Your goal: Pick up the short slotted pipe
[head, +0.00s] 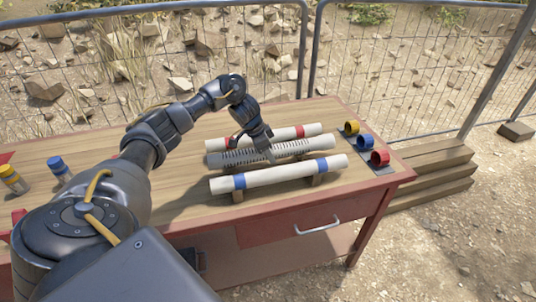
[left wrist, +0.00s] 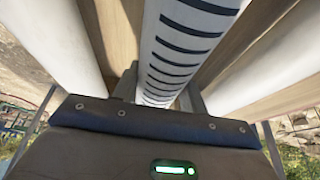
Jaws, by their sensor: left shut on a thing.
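In the left wrist view the slotted pipe (left wrist: 178,45) runs away from the camera between my fingers. My left gripper (head: 268,153) comes down on the middle of the pipe from above and is shut on it. Its fingers (left wrist: 160,98) show on both sides of the pipe. I cannot tell whether the pipe is touching its supports. My right gripper is not in view.
A red-banded pipe (head: 307,131) lies behind and a blue-banded pipe (head: 280,174) in front, both close by. Yellow, blue and red rings (head: 365,142) stand at the right of the table (head: 190,212). Two bottles (head: 58,167) stand at left. Wooden steps (head: 440,165) and a mesh fence (head: 400,75) lie beyond.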

